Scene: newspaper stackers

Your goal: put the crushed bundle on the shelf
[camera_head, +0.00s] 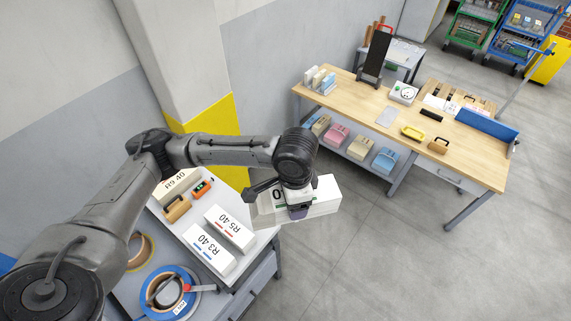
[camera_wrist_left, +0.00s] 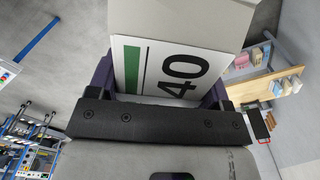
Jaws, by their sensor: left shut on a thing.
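My left gripper (camera_head: 297,208) is shut on a white block-shaped bundle (camera_head: 325,197), held in the air just right of the grey side table. In the left wrist view the bundle (camera_wrist_left: 180,68) shows a green stripe and a black "40" between the fingers. I cannot tell whether it is crushed. Other white bundles, one marked R5 40 (camera_head: 230,228) and one marked R3 40 (camera_head: 208,249), lie on the side table, with a R9 40 bundle (camera_head: 176,184) behind. A lower shelf (camera_head: 342,147) under the wooden workbench holds several coloured bundles. My right gripper is not in view.
Open grey floor (camera_head: 390,240) lies between the tables.

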